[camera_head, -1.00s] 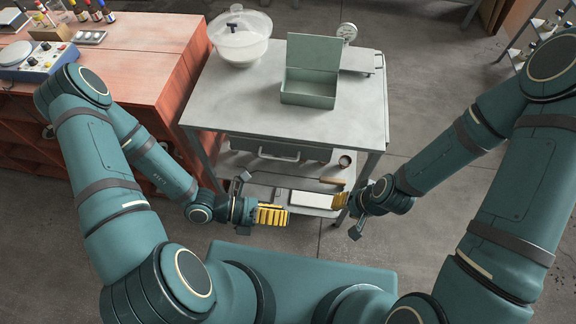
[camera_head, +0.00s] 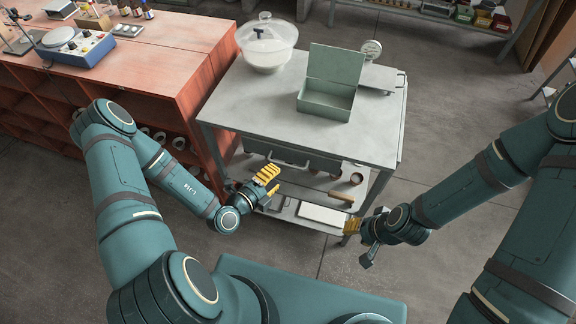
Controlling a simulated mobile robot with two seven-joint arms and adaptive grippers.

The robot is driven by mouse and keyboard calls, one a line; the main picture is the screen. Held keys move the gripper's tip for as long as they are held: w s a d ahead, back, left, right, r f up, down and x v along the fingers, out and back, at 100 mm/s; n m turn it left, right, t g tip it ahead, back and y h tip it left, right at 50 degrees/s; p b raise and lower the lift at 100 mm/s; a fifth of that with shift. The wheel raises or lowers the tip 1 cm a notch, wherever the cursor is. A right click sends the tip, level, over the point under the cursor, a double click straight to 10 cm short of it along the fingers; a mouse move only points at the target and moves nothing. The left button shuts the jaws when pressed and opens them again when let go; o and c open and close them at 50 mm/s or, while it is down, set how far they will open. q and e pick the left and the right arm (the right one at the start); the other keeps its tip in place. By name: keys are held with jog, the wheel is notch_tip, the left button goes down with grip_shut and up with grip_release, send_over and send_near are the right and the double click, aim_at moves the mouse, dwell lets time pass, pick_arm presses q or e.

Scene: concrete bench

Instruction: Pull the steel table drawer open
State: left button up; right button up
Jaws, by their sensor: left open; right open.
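The steel table (camera_head: 240,103) stands ahead of me, its grey top seen from above. Its drawer (camera_head: 316,161) sits under the top at the front and looks shut, with a bar handle (camera_head: 287,158) on its face. My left gripper (camera_head: 268,182), with yellow fingers, is just in front of and below the handle, apart from it as far as I can see. It is open and empty. My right gripper (camera_head: 352,226) is open and empty, low by the table's front right leg and lower shelf.
On the table are a lidded clear bowl (camera_head: 266,50), an open green box (camera_head: 326,101) and a dial scale (camera_head: 376,75). The lower shelf holds a white box (camera_head: 323,215) and a wooden-handled tool (camera_head: 341,196). A red workbench (camera_head: 180,62) adjoins on the left. The floor at right is clear.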

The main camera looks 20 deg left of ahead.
aim_at(288, 165)
pick_arm(q)
jog(key=b+x, duration=0.1)
jog(key=x, duration=0.5)
jog(key=shift+w+d+f, duration=0.1)
jog(key=shift+w+d, duration=0.1)
jog(key=shift+w, duration=0.05)
grip_shut()
